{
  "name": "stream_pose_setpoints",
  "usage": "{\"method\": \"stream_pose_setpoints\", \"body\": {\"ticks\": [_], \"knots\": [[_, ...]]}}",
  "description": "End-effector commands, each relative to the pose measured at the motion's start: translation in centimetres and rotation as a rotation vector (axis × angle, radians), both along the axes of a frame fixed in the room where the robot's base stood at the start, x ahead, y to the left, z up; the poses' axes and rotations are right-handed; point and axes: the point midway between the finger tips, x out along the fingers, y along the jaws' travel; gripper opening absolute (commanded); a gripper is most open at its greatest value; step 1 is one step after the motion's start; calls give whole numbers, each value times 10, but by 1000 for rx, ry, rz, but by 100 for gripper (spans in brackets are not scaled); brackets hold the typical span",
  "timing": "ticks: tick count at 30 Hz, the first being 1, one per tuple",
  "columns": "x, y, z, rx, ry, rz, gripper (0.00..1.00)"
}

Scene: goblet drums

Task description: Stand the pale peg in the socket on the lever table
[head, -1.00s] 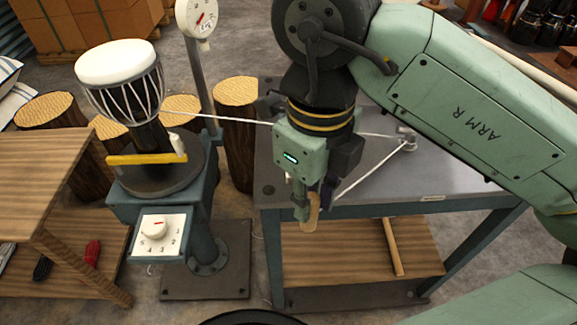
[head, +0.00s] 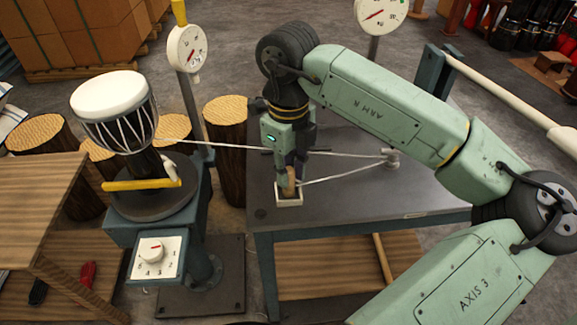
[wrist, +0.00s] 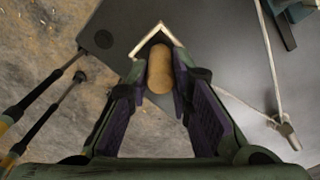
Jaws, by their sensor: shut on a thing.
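My gripper (head: 291,172) is shut on the pale peg (head: 291,184) and points down over the left part of the lever table (head: 345,205). The peg is short, tan and about upright. The socket (head: 289,203) is a small white-rimmed square on the tabletop. The peg's lower end overlaps the socket in the head view. In the wrist view the peg (wrist: 160,70) lies between the jaws, with the socket's white corner (wrist: 158,27) around its far end. I cannot tell whether the peg's lower end is inside the socket or just above it.
Pale cords run across the table to a small post (head: 391,158). A goblet drum (head: 115,108) stands on a stand with a dial box (head: 157,257) at left. A gauge (head: 187,48) rises behind it. A long pale lever (head: 510,88) is at right.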

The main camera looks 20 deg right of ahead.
Motion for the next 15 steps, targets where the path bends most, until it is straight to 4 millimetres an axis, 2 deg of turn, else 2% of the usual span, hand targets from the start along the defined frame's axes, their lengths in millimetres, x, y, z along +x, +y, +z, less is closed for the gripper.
{"method": "stream_pose_setpoints", "body": {"ticks": [13,14,15], "knots": [[0,0,-10,0,-1,0,1],[0,0,-8,0,-1,0,21],[0,0,-8,0,-1,0,24]]}}
